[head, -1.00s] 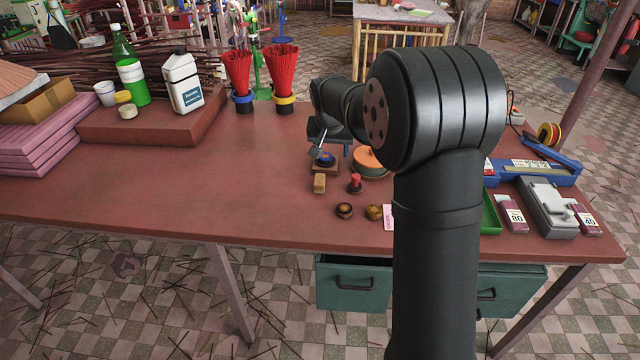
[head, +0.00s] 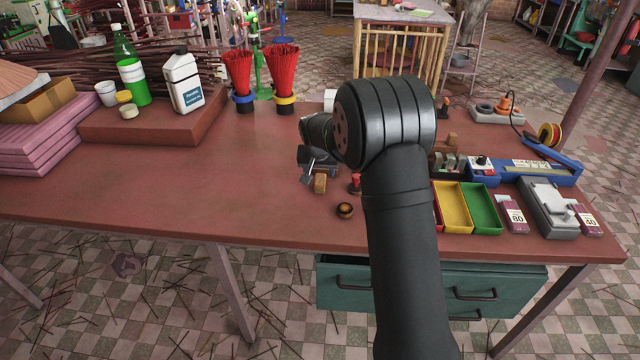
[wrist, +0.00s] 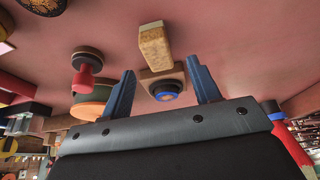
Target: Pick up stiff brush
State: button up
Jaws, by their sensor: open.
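What looks like the stiff brush, a small block with a pale wooden top and tan, bristle-like sides (head: 320,183), lies on the red-brown table; it also shows in the wrist view (wrist: 156,46). My gripper (head: 307,168) is just behind and to the left of it in the head view. In the wrist view my gripper's two blue fingers (wrist: 161,66) are spread apart with nothing held. The block lies just beyond the fingertips, roughly in line with the gap. I cannot tell the height of the fingers above the table.
A wooden square with a blue-ringed dark disc (wrist: 165,91) sits beside the block. A red-knobbed stamp (head: 355,184) and a round wooden piece (head: 345,210) stand close by. Yellow (head: 453,208) and green (head: 482,208) trays lie to the right. The table's left middle is clear.

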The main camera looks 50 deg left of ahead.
aim_at(320, 178)
jog(key=x, duration=0.5)
jog(key=shift+s+d+f, duration=0.1)
jog(key=shift+d+f, duration=0.05)
jog(key=c, duration=1.2)
jog(key=shift+o, duration=0.2)
jog(key=shift+r, duration=0.6)
notch_tip(320, 178, up, 3)
jog(key=shift+f, duration=0.1)
jog(key=w+d+r, duration=0.5)
jog(key=d+r, duration=0.2)
jog(key=d, duration=0.3)
jog(key=shift+w+d, duration=0.25)
jog(key=shift+w, duration=0.15)
